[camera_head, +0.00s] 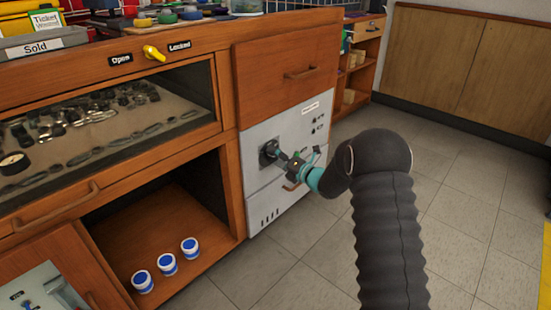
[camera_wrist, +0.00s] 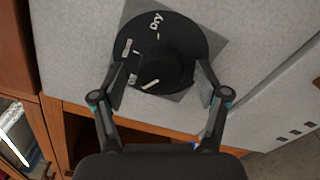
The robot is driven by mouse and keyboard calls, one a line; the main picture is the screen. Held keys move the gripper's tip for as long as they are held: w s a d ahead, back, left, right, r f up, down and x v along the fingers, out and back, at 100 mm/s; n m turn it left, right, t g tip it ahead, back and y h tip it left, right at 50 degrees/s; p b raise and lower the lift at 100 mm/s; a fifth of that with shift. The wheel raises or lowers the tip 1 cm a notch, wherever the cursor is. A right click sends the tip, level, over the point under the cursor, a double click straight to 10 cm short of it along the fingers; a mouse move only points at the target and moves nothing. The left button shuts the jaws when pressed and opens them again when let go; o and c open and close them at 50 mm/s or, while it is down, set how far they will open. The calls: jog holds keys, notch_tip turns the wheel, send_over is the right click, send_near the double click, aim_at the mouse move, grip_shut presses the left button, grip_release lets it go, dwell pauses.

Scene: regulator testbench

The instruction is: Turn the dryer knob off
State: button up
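The dryer (camera_head: 290,130) is a light grey-white front panel set under a wooden drawer. Its black round dial carries a raised dryer knob (camera_wrist: 168,70) with a white line, seen large in the wrist view. The labels "Dry" and "Off" and a third, unreadable one show around it. The white line lies at the lower left of the knob, near "Off"; its exact setting is hard to tell. My gripper (camera_wrist: 160,82) has its two fingers apart, one on each side of the knob, with gaps visible. In the head view my gripper (camera_head: 283,160) is right at the dial, partly hiding it.
A yellow knob (camera_head: 153,53) sits between "Open" and "Locked" labels on the wooden cabinet. Several blue-lidded jars (camera_head: 167,264) stand on the open lower shelf. A drawer handle (camera_head: 301,73) juts out above the dryer. The tiled floor (camera_head: 460,200) at right is clear.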

jog(key=v, duration=1.2)
jog(key=shift+s, duration=0.1)
